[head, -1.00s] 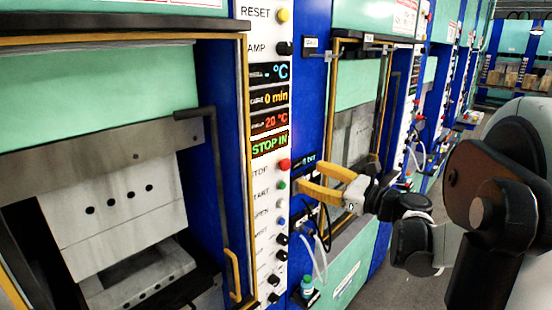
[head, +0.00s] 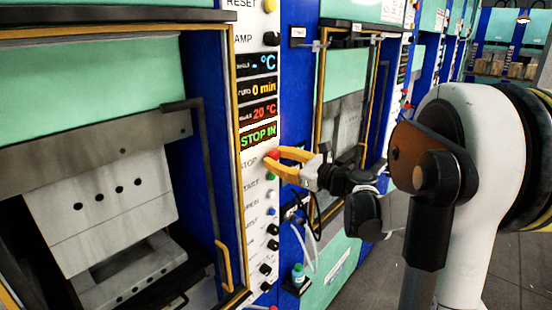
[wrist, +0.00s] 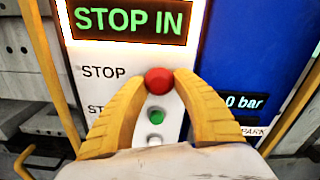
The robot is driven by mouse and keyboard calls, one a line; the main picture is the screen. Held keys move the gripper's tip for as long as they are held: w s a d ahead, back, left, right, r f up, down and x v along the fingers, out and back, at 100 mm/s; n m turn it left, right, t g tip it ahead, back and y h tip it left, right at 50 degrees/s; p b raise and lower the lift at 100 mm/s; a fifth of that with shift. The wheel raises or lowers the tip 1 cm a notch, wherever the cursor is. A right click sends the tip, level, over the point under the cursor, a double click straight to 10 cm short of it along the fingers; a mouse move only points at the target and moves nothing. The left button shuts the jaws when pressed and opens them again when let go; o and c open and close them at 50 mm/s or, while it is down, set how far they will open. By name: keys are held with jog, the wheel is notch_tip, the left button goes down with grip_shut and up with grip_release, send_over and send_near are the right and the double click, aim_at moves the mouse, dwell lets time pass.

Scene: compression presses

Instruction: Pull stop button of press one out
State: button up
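The red stop button (wrist: 158,80) sits on the white control strip beside the label STOP, below a lit display (wrist: 130,20) reading STOP IN. In the head view the stop button (head: 272,155) is partly hidden by my gripper. My gripper (wrist: 160,78) has its two yellow fingers spread, one tip on each side of the red button. The tips look very near or at the button's sides; I cannot tell if they touch. In the head view my gripper (head: 272,158) reaches the panel from the right.
A green button (wrist: 155,116) lies just below the red one, between the fingers. The press opening with its yellow handle (head: 226,266) is left of the strip. A small bottle (head: 298,275) and hoses hang at lower right. A pressure display (wrist: 243,101) is to the right.

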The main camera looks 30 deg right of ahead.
grip_shut()
jog(key=shift+s+d+f+b, duration=0.15)
jog(key=shift+s+d+b, duration=0.15)
jog(key=shift+s, duration=0.5)
jog(key=o, duration=1.1)
grip_release()
jog(key=v, duration=1.2)
